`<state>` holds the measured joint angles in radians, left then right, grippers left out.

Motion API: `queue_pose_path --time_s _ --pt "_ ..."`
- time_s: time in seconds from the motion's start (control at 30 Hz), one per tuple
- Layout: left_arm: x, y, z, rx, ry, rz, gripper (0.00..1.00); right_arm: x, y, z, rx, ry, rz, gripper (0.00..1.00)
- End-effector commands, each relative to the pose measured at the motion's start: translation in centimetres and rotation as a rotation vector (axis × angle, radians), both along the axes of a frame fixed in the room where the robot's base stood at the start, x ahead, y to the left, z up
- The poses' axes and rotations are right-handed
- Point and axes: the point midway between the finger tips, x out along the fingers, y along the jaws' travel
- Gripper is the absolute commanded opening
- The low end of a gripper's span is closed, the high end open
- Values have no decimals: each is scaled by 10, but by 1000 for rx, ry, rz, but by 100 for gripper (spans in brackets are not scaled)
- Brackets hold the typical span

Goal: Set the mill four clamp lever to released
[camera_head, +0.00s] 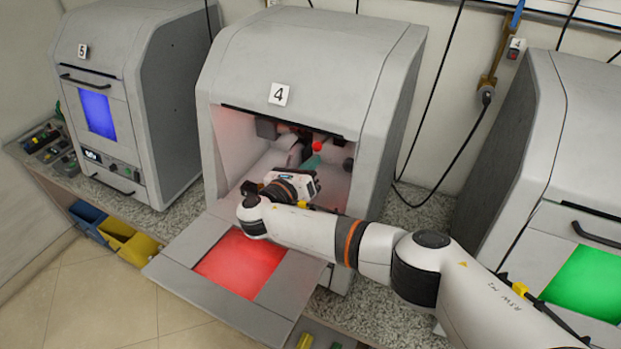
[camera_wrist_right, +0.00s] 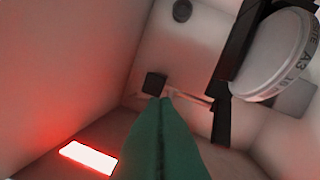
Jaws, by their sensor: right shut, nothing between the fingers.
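Mill four (camera_head: 300,60), a grey cabinet marked 4, has its front door (camera_head: 190,255) folded down and its chamber open. My right arm reaches into the chamber. The green fingers of my right gripper (camera_wrist_right: 166,101) are shut with nothing between them; in the head view they are partly visible (camera_head: 311,162). A red knob (camera_head: 317,146) shows just above them; whether it is the clamp lever's end, and whether they touch, I cannot tell. In the wrist view a small black block (camera_wrist_right: 155,84) lies just beyond the fingertips. The clamp lever's position is unclear. My left gripper is not in view.
In the wrist view a pale disc marked A3 (camera_wrist_right: 275,55) sits by a dark holder at right, and a bright lamp (camera_wrist_right: 88,157) at lower left. Chamber walls are close around my wrist. Mill five (camera_head: 165,70) stands left; another mill (camera_head: 535,130) stands right.

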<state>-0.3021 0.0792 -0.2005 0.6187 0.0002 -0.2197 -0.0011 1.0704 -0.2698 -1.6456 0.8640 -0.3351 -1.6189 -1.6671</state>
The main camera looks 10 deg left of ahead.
Motion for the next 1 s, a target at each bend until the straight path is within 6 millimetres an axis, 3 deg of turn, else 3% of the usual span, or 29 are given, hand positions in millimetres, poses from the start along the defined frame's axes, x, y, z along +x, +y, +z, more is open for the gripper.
queue_pose_path --time_s 0.43,0.8,1.0 --pt "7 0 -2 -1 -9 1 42 -8 4 -1 -1 0 0 0" --pt "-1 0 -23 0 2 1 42 -73 35 0 2 4 1 0" --pt "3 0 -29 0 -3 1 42 -97 46 2 0 5 -2 0"
